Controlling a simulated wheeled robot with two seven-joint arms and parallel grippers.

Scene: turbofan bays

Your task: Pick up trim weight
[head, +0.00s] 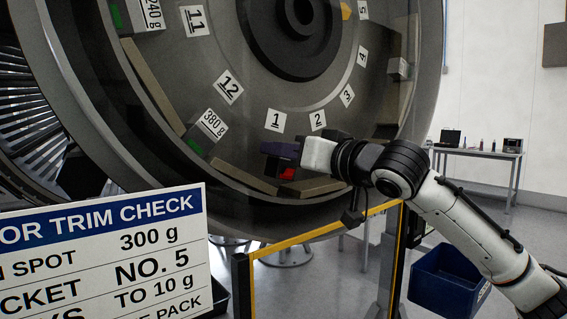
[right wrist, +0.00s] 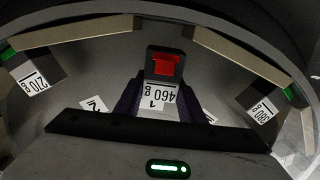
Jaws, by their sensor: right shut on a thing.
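My right gripper (head: 282,152) is at the lower rim of the big grey rotor disc (head: 250,85), by the card marked 1 (head: 275,120). In the right wrist view its dark purple fingers (right wrist: 160,98) are shut on a dark trim weight (right wrist: 163,65) with a red face and a 460 g label. In the head view the weight's red part (head: 288,173) shows below the fingers; its body is mostly hidden. I cannot tell whether the weight still touches the disc. My left gripper is not in view.
Other weights sit on the rim: 380 g (head: 207,127), 240 g (head: 150,14) and a grey one (head: 398,68). A 270 g weight (right wrist: 38,68) shows in the wrist view. A trim check sign (head: 105,250), yellow-edged frame (head: 325,230) and blue bin (head: 445,280) stand in front.

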